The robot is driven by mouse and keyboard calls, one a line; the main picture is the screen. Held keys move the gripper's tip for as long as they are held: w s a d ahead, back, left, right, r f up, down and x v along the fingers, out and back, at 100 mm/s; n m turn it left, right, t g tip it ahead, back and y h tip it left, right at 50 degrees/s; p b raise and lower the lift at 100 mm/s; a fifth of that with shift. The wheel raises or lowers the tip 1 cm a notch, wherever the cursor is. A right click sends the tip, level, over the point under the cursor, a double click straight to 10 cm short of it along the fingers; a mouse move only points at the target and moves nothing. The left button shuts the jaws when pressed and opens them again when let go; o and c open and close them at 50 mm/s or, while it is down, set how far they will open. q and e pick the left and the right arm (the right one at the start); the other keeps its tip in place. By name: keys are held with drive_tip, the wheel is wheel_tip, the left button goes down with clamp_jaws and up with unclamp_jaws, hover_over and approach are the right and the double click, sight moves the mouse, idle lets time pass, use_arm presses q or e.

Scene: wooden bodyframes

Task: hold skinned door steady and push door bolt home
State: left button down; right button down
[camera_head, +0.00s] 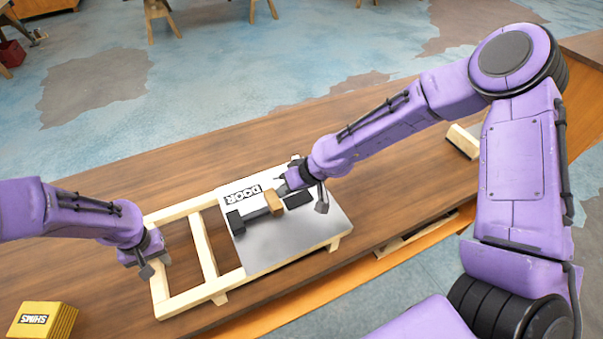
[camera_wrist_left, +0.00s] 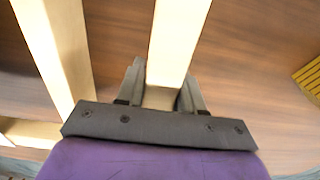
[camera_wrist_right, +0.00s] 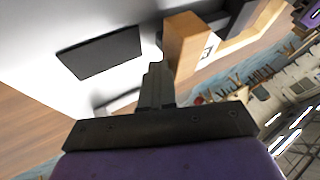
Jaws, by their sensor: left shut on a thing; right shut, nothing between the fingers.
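The skinned door (camera_head: 290,240) is a grey metal sheet labelled DOOR on a light wooden frame (camera_head: 206,245), lying flat on the bench. My left gripper (camera_head: 150,258) is shut on a rail of that frame at its left end; the left wrist view shows the rail (camera_wrist_left: 180,40) between the fingers. The door bolt is a dark bar with a wooden block (camera_head: 274,201) as its handle; the block also shows in the right wrist view (camera_wrist_right: 185,42). My right gripper (camera_wrist_right: 155,85) is shut and empty, close beside the block; I cannot tell whether they touch.
A dark flat plate (camera_head: 298,200) lies on the door to the right of the block. A yellow SHIMS box (camera_head: 42,320) stands at the bench's front left. A small wooden piece (camera_head: 462,141) lies at the right. The bench (camera_head: 110,190) behind the frame is clear.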

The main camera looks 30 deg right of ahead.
use_arm(q)
drive_tip(key=shift+w+d+r, duration=0.1)
drive_tip(key=shift+d, duration=0.35)
use_arm(e)
drive_tip(key=shift+s+a, duration=0.2)
drive_tip(key=shift+a, duration=0.05)
use_arm(q)
drive_tip(key=shift+a, duration=0.2)
use_arm(e)
drive_tip(key=d, duration=0.2)
drive_tip(key=d+r, duration=0.1)
drive_tip(key=d, duration=0.1)
drive_tip(key=shift+w+d, duration=0.1)
drive_tip(key=shift+d, duration=0.2)
drive_tip(key=v, duration=0.9)
drive_tip(key=shift+d, duration=0.25)
drive_tip(key=shift+f, duration=0.15)
use_arm(q)
drive_tip(key=c, duration=0.6)
unclamp_jaws()
drive_tip(key=shift+c, duration=0.2)
wheel_tip(320, 180, up, 12)
drive_tip(key=shift+f, duration=0.1)
drive_tip(key=shift+a, duration=0.1)
